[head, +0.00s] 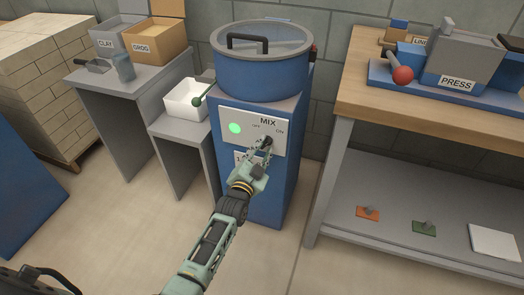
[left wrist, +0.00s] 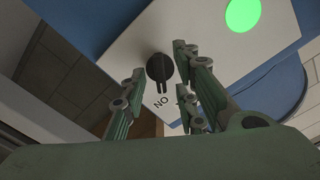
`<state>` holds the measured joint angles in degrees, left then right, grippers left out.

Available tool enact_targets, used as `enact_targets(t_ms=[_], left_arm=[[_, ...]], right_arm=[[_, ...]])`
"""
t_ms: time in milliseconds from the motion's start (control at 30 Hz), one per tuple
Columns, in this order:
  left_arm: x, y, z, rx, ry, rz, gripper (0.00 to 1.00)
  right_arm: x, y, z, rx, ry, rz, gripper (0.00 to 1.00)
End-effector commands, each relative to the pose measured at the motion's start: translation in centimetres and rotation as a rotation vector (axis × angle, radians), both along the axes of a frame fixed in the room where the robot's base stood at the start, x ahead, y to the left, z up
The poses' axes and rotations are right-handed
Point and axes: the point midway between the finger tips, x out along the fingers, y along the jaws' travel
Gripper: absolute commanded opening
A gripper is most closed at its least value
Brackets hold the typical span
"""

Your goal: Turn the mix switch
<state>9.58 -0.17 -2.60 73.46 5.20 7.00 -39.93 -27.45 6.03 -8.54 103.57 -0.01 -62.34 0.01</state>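The mix switch is a black rotary knob (head: 267,142) on the white MIX panel (head: 232,119), on the front of the blue mixer cabinet. In the left wrist view the knob (left wrist: 159,67) has its bar pointing toward the ON label. A round green light (head: 235,128) is lit on the panel; it also shows in the left wrist view (left wrist: 242,14). My left gripper (head: 263,150) is at the knob. In the left wrist view its fingers (left wrist: 160,80) stand apart on either side of the knob, with gaps showing. My right gripper is not in view.
The blue mixer drum (head: 262,70) with a lid sits above the panel. A wooden workbench (head: 430,112) with a press stands at right. The floor in front is clear.

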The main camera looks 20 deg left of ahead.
Motion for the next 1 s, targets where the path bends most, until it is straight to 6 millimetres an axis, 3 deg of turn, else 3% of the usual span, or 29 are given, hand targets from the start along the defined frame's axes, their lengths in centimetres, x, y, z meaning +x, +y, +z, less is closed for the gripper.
enact_targets(t_ms=[300,767,1000], left_arm=[[0.0,0.0,0.0,0.0,0.0,0.0,0.0],[-0.1,0.0,0.0,-0.032,0.002,0.0,0.0],[-0.1,0.0,0.0,-0.161,0.007,0.0,0.0]], right_arm=[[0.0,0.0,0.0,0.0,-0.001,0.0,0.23],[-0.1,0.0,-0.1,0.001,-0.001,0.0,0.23],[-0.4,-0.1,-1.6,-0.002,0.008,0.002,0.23]])
